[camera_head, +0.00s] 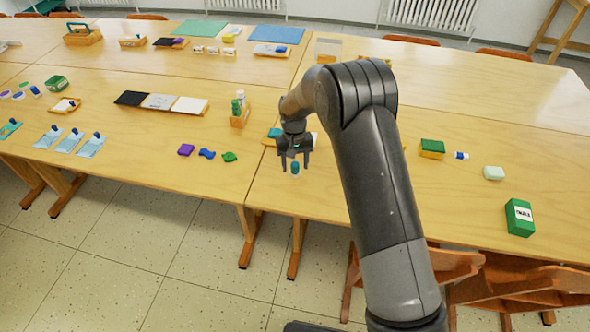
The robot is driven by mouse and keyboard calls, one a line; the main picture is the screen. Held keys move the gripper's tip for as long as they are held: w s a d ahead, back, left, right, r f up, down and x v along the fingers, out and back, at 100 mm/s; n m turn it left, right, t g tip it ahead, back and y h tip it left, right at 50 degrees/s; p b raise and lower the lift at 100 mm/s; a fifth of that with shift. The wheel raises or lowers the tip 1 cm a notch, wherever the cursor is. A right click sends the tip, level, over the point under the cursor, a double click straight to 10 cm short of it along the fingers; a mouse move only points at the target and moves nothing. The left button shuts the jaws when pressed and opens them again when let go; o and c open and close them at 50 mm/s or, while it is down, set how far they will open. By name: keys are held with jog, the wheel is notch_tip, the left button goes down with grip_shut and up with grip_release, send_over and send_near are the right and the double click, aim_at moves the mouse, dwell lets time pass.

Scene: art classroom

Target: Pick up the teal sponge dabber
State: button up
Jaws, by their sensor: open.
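A small upright piece with a teal top and a pale lower part, which looks like the teal sponge dabber (295,169), stands on the front table near its edge. My gripper (295,161) points down over it, with its two fingers apart, one on each side of the teal top. I cannot tell whether either finger touches it. Another teal item (275,132) lies on an orange tray just behind my gripper, partly hidden by it.
A wooden holder with bottles (239,116) stands to the left. Purple (186,150), blue (207,154) and green (229,157) pieces lie nearby. Chairs stand at the front edge.

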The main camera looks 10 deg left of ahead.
jog(key=shift+f, duration=0.5)
jog(key=shift+c, duration=0.3)
jog(key=c, duration=0.9)
jog(key=shift+o, duration=0.2)
jog(key=shift+r, duration=0.1)
